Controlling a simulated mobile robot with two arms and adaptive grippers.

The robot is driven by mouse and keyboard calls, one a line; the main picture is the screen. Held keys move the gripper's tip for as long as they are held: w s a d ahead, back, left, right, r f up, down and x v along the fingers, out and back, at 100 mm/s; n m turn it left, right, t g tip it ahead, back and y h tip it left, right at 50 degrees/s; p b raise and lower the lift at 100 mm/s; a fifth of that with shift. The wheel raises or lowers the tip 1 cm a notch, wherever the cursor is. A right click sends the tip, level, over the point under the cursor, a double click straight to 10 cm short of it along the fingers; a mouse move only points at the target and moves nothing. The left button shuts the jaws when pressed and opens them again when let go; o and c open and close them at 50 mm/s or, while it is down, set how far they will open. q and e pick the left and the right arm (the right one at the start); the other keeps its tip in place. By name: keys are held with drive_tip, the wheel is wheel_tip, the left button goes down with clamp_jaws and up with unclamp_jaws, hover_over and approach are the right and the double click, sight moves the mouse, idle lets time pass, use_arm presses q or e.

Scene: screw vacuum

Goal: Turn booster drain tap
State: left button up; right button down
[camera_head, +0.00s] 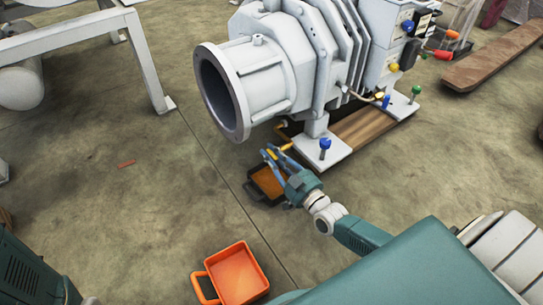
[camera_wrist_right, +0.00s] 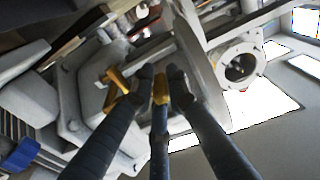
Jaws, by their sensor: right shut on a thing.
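The vacuum booster is the large light-grey ribbed machine (camera_head: 275,75) with a round open flange facing left. My right gripper (camera_head: 275,151) is low beside its underside, just in front of the flange, in the head view. In the right wrist view its fingers (camera_wrist_right: 160,80) close around a small yellow tap (camera_wrist_right: 161,90). A second yellow tap handle (camera_wrist_right: 118,84) is to the left of the fingers, apart from them. In the head view the fingers partly hide the held tap. My left gripper is not in view.
A dark-rimmed tray with an orange-brown inside (camera_head: 266,182) lies on the floor below the right gripper. An orange tray (camera_head: 238,272) is nearer. A blue-topped foot bolt (camera_head: 325,145) stands right of the gripper. The floor to the left is mostly clear.

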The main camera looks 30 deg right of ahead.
drive_tip(key=c, duration=1.8)
unclamp_jaws()
drive_tip(key=shift+a, duration=0.1)
drive_tip(key=shift+o, duration=0.2)
drive_tip(key=shift+s, duration=0.15)
drive_tip(key=s+d+f, duration=0.1)
drive_tip(key=s, duration=1)
drive_tip(key=shift+s+d, duration=0.3)
drive_tip(key=shift+d, duration=0.05)
